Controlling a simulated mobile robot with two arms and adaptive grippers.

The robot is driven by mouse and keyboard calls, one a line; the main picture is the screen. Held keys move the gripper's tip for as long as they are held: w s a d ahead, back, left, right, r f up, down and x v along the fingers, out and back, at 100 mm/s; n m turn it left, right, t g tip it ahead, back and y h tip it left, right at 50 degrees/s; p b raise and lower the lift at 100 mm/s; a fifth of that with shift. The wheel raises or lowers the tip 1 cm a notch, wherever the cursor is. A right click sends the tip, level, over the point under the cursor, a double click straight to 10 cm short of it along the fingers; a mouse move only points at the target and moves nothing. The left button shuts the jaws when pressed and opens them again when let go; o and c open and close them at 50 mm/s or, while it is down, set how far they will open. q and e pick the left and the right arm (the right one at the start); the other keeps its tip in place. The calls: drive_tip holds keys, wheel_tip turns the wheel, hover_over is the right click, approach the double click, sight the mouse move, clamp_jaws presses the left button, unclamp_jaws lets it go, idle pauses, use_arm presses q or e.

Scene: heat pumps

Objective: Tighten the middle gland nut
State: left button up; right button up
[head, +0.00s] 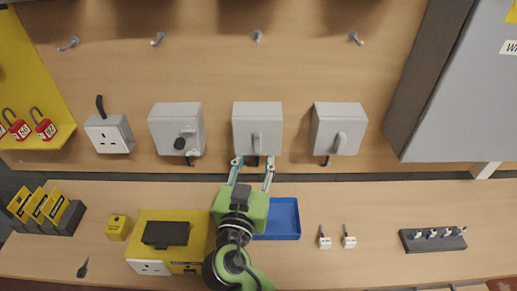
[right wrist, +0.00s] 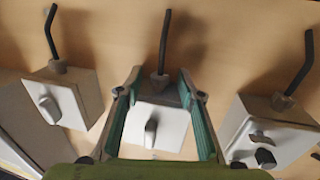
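The middle grey isolator box (head: 257,122) is on the upright panel; it also shows in the right wrist view (right wrist: 157,126). Its gland nut (right wrist: 160,78) is a dark, small collar at the box's edge with a black cable (right wrist: 165,38) coming out of it. My right gripper (head: 254,162) is open just below the middle box in the head view. In the right wrist view its two green fingers (right wrist: 160,88) stand either side of the gland nut, with a gap on each side. My left gripper is not in view.
Similar boxes stand left (head: 177,128) and right (head: 338,128) of the middle one, each with its own gland and cable. A blue tray (head: 284,217), a yellow case (head: 150,222) and small white parts (head: 325,241) are on the bench below.

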drive_tip(key=shift+s, duration=0.15)
drive_tip(key=shift+c, duration=1.4)
clamp_jaws()
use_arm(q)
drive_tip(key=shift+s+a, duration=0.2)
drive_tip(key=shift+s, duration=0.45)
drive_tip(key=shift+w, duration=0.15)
use_arm(e)
drive_tip(key=shift+n+y, duration=0.3)
drive_tip(key=shift+y, duration=0.1)
